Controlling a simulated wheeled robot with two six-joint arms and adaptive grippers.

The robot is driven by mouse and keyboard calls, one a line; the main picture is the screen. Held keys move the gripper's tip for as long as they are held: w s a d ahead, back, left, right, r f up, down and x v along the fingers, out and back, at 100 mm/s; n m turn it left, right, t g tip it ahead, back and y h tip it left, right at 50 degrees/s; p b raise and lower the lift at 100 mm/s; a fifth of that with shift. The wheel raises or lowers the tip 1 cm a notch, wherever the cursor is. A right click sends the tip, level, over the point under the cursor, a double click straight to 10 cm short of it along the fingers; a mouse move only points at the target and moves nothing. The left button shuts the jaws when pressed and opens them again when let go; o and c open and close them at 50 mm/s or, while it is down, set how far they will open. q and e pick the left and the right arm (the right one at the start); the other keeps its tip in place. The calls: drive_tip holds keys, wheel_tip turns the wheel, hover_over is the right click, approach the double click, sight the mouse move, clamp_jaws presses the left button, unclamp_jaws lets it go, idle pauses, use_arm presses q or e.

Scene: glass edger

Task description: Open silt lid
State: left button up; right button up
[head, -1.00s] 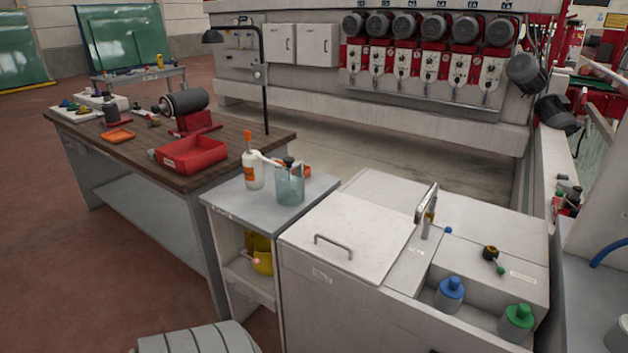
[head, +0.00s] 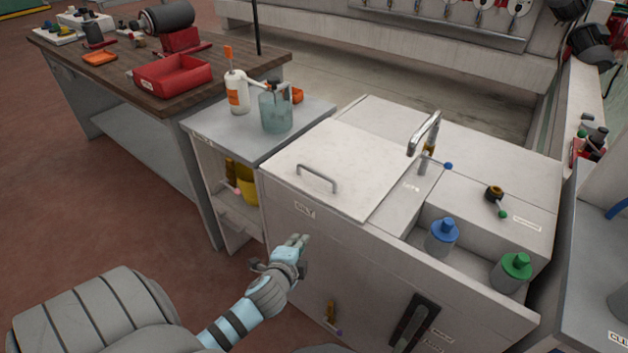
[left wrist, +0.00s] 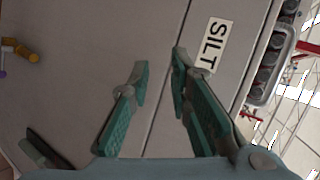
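The silt lid (head: 338,170) is a pale flat panel on top of the white cabinet, lying closed, with a grey bar handle (head: 317,178) near its front left edge. A "SILT" label (head: 305,210) is on the cabinet front just below the lid; it also shows large in the left wrist view (left wrist: 214,45). My left gripper (head: 300,240) is in front of the cabinet, below the label and the handle. In the left wrist view its two teal fingers (left wrist: 160,75) are apart with nothing between them. My right gripper is not in view.
A faucet (head: 425,135) stands right of the lid. Blue-capped (head: 441,238) and green-capped (head: 511,272) bottles sit in the recess. A side table (head: 225,128) with bottles adjoins on the left. A black handle (head: 414,322) and a brass valve (head: 331,312) are on the cabinet front.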

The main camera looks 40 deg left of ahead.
sight(317, 175)
use_arm(q)
wheel_tip(317, 175, up, 14)
drive_tip(key=w+m+t+y, duration=0.2)
drive_tip(key=t, duration=0.1)
drive_tip(key=b+x, duration=0.3)
drive_tip(key=x, duration=1)
drive_tip(key=shift+w+f+b, duration=0.1)
drive_tip(key=shift+w+b, duration=0.25)
drive_tip(key=shift+w, duration=0.1)
clamp_jaws()
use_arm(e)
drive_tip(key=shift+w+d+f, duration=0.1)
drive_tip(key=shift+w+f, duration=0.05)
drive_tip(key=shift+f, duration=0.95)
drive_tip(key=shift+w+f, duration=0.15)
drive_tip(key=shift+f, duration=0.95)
